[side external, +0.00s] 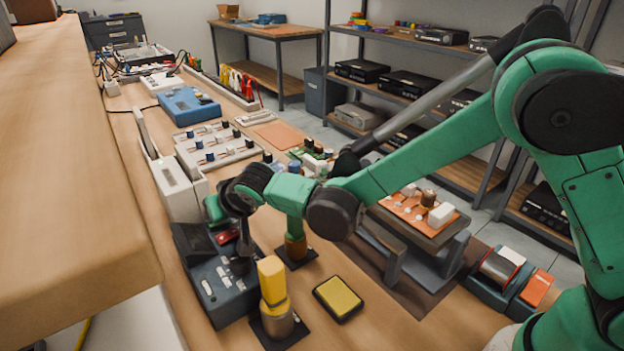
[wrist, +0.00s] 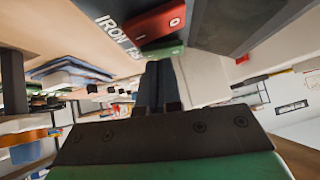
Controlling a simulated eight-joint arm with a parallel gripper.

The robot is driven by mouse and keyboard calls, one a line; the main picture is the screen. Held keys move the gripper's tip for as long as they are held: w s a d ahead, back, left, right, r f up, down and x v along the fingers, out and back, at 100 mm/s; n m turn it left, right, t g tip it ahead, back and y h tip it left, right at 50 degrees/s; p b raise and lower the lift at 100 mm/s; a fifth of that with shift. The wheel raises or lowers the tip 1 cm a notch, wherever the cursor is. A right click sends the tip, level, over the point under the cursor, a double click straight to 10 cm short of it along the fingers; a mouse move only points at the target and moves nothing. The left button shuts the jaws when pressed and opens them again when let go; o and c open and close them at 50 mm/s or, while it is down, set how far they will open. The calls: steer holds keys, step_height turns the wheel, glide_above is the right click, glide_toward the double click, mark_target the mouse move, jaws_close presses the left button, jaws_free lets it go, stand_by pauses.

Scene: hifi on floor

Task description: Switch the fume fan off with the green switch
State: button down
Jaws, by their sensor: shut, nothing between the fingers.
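A green switch (wrist: 165,51) shows in the wrist view just beyond my fingertips, beside a red rocker switch (wrist: 160,22) marked with a line and a circle. White lettering, partly hidden, starts with "IRON". My gripper (wrist: 160,66) is shut and empty, its tips overlapping the green switch's lower edge; I cannot tell whether they touch it. In the side external view my gripper (side external: 241,248) points down over a dark blue control box (side external: 225,302), close to the red switch (side external: 228,236). The green switch's setting cannot be made out. I cannot identify the fume fan.
A yellow-handled tool on a stand (side external: 272,282) and a yellow sponge in a black tray (side external: 339,298) stand right of the box. A white unit (side external: 177,190) stands behind it. A raised wooden shelf (side external: 65,170) fills the left.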

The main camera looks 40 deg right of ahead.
steer(key=shift+r, duration=0.5)
steer(key=r, duration=0.3)
steer(key=shift+d, duration=0.3)
steer(key=v, duration=1)
steer(key=shift+a+r, duration=0.1)
steer(key=shift+a, duration=0.65)
steer(key=shift+w, duration=0.1)
